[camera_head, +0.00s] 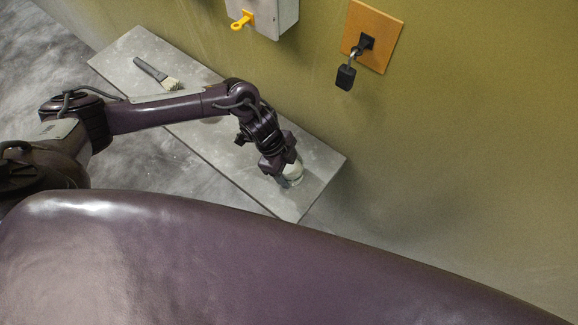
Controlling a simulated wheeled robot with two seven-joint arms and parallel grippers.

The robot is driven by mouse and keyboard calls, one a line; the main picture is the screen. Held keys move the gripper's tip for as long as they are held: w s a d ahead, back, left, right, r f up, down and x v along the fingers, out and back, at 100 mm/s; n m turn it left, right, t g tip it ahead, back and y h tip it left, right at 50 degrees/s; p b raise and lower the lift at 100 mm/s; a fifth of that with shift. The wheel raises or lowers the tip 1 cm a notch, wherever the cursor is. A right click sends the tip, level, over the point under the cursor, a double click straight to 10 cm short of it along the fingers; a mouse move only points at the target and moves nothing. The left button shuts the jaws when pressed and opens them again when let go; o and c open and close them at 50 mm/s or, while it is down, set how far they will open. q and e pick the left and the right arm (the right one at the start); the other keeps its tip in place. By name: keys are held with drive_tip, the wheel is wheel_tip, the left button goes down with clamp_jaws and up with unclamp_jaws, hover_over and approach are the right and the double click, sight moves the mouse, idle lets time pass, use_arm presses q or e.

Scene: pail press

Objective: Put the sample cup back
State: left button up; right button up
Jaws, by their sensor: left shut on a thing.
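The sample cup (293,174) is a small, pale, whitish cup near the right end of a grey shelf (315,165). My left gripper (285,172) reaches down over it from the upper left and is shut on it. The gripper hides much of the cup. I cannot tell whether the cup rests on the shelf or is held just above it. My right gripper is not in view.
A brush (158,74) lies at the shelf's far left end. On the wall hang a grey box (272,14) with a yellow key-like handle (242,20) and an orange board (375,30) with a black padlock (345,77).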

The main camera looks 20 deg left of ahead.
use_arm(q)
drive_tip(key=shift+f, duration=0.1)
drive_tip(key=shift+f, duration=0.1)
drive_tip(key=shift+f, duration=0.15)
drive_tip(key=o, duration=1.1)
